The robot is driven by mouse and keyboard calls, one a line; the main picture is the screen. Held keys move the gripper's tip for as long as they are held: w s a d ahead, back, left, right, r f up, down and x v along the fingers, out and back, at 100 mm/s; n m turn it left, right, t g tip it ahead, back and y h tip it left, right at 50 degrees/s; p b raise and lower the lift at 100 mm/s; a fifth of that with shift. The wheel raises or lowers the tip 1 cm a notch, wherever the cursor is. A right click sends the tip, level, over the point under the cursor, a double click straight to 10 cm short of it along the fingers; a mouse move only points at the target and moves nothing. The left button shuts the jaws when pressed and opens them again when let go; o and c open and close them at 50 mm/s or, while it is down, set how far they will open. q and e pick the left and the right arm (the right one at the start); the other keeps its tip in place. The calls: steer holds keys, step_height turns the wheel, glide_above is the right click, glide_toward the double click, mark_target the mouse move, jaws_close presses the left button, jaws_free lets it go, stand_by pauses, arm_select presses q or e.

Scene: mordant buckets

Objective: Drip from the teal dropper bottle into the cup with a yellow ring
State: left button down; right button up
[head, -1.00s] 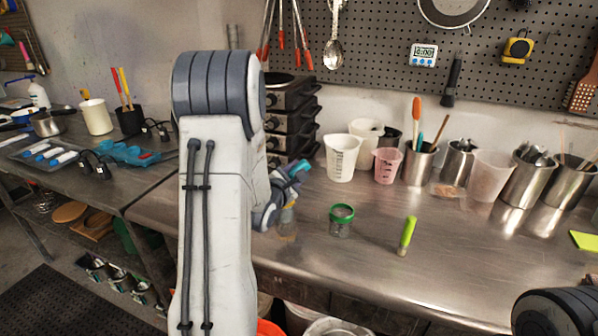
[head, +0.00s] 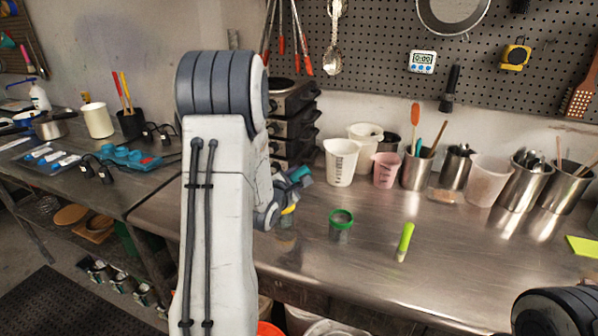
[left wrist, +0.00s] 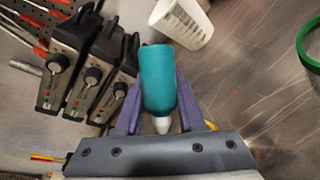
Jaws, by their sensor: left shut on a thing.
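The teal dropper bottle (left wrist: 158,82) is between the purple fingers of my left gripper (left wrist: 152,105), which is shut on it. Its white tip points toward the gripper's palm in the left wrist view. In the head view my left gripper (head: 284,192) is partly hidden behind my arm, with the teal bottle (head: 302,174) tilted at its upper right. A yellow ring (head: 288,210) shows just below the gripper, on a small clear cup (head: 286,238) standing on the steel table. Much of this cup is hidden. My right gripper is out of view.
A clear cup with a green ring (head: 341,226) stands to the right, with a lime-green handled tool (head: 405,241) beyond it. Measuring cups (head: 341,163) and steel utensil pots (head: 417,168) line the back. Black stacked units (head: 293,120) stand behind the gripper.

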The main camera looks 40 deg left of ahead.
arm_select(q)
step_height(320, 180, up, 10)
steer(key=m+g+y+p, duration=0.9)
steer(key=m+g+p, duration=0.3)
steer(key=p, duration=1.9)
steer(key=shift+g, duration=0.7)
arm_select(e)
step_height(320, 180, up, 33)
arm_select(q)
steer(key=shift+f, duration=0.1)
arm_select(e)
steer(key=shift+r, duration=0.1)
